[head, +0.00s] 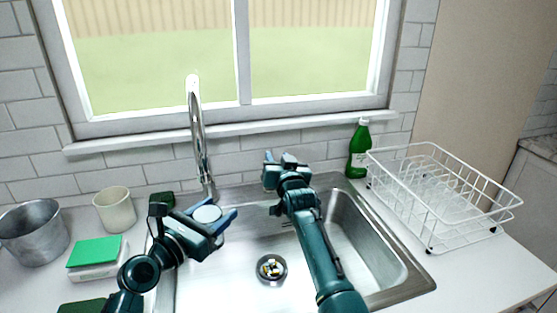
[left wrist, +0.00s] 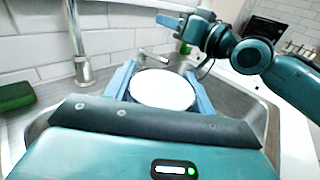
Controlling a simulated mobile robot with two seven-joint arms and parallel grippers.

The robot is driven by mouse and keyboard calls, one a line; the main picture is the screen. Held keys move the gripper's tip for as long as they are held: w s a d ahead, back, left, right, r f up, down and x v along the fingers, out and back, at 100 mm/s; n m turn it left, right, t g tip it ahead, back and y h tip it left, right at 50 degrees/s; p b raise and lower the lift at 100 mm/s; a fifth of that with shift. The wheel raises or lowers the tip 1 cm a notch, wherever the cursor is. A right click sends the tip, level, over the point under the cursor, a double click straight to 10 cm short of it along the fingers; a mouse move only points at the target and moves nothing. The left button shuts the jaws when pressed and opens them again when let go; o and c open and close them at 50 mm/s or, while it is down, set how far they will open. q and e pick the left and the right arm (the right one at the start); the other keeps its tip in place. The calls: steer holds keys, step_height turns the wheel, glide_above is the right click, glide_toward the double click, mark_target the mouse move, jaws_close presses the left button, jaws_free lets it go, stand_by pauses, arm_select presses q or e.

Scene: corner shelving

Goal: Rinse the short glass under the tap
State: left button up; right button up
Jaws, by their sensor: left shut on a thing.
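My left gripper (head: 215,217) is shut on the short glass (head: 207,213), which shows as a pale round shape between its blue fingers. The glass also fills the space between the fingers in the left wrist view (left wrist: 162,90). They are over the left part of the sink (head: 345,240), in front of and below the tap (head: 196,125). The tap also stands at the left of the left wrist view (left wrist: 78,45). No water stream shows. My right gripper (head: 280,163) is near the sink's back edge, right of the tap; its jaw state is unclear.
A green bottle (head: 359,150) and a white wire rack (head: 440,193) stand at the right. A metal pot (head: 34,235), a cream cup (head: 115,210) and a green-topped box (head: 95,255) stand at the left. The drain (head: 271,268) holds small bits.

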arm_select(q)
steer(key=shift+s+d+r+p, duration=0.1)
steer(key=shift+s+r+p, duration=0.1)
steer(key=shift+s+p, duration=0.8)
steer(key=s, duration=0.5)
steer(key=shift+s+d, duration=0.3)
steer(key=shift+s, duration=0.1)
stand_by(0.8)
steer(key=s+r, duration=0.4)
steer(key=s, duration=0.1)
steer(key=shift+d, duration=0.2)
stand_by(0.3)
steer(key=shift+f, duration=0.1)
stand_by(1.0)
